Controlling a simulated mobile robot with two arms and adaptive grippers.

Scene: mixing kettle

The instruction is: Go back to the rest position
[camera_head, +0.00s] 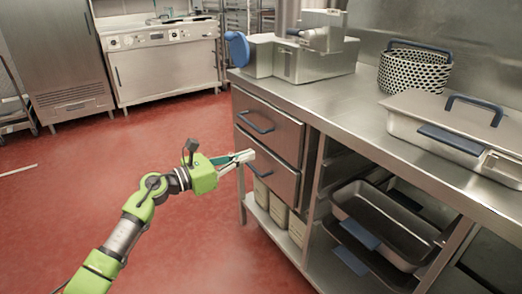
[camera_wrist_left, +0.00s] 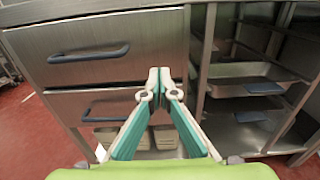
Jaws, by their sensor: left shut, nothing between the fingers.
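My left gripper (camera_head: 246,156) is in front of the two steel drawers of the counter. It also shows in the left wrist view (camera_wrist_left: 160,82), with its white fingertips together and nothing between them. The upper drawer (camera_head: 283,130) and the lower drawer (camera_head: 275,182) both look closed, each with a blue handle. In the head view the fingertips are near the lower drawer's handle (camera_head: 258,170); I cannot tell whether they touch the drawer front. My right gripper is not in view.
The steel counter (camera_head: 350,100) holds a slicer-like machine (camera_head: 300,62), a perforated basket (camera_head: 413,72) and a lidded pan (camera_head: 455,120). Pans (camera_head: 385,225) lie on the open shelves at right. Red floor (camera_head: 90,175) is clear on the left.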

